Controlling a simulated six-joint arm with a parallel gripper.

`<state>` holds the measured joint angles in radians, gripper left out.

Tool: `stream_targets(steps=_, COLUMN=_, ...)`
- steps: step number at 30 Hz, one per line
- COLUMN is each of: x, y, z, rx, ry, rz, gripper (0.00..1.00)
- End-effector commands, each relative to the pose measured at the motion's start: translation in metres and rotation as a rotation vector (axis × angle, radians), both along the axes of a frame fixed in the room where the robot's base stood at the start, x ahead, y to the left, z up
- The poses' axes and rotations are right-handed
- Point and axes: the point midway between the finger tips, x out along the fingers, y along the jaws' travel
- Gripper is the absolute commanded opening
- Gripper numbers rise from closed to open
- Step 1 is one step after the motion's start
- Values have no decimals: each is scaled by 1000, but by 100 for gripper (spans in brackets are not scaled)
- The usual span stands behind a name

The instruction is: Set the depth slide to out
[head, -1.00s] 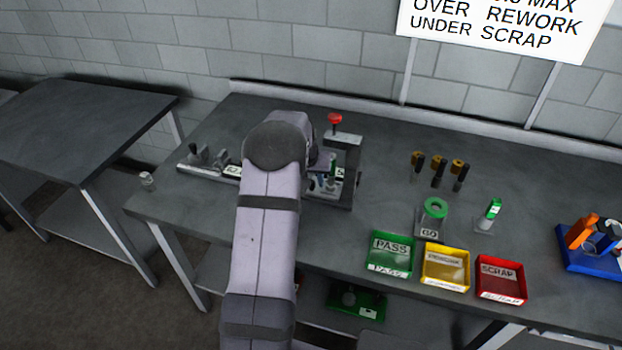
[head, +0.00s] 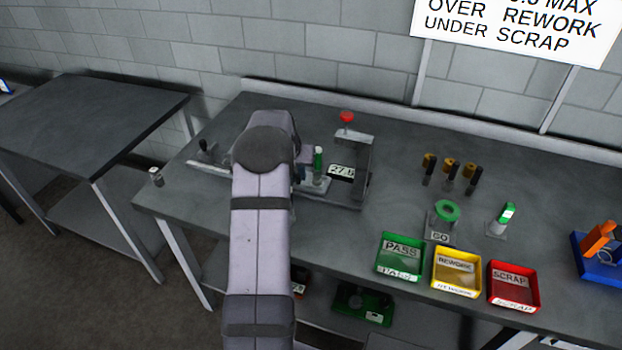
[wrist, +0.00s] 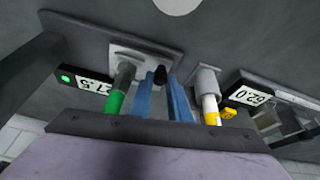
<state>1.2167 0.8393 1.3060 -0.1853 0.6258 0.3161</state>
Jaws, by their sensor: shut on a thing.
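In the wrist view a pale plate (wrist: 130,52), which looks like the depth slide, bears a short black knob (wrist: 159,73) and a green-sleeved post (wrist: 116,92). My gripper (wrist: 160,80) has its blue fingers on either side of the black knob and is shut on it. In the head view the green post (head: 319,160) stands just right of my arm, which hides the knob and most of my gripper. A display (head: 342,170) reading about 27.5 lies beside the slide; it also shows in the wrist view (wrist: 85,84).
A press frame with a red knob (head: 347,117) stands right of the slide. A second display (wrist: 250,96) reads 62.0, near a white and yellow post (wrist: 209,103). The green pass (head: 400,257), yellow rework (head: 456,273) and red scrap (head: 513,286) trays line the front edge.

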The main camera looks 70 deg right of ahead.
Motion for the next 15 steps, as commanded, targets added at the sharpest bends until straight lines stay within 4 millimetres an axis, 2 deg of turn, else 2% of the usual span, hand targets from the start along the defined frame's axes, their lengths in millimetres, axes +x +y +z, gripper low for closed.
stream_targets(steps=4, x=13, y=0, z=0, rx=-3, ry=0, rz=2, gripper=0)
stream_targets(steps=14, x=16, y=0, z=1, rx=-3, ry=-3, rz=1, gripper=0)
stream_targets(steps=15, x=16, y=0, z=1, rx=-3, ry=-3, rz=1, gripper=26)
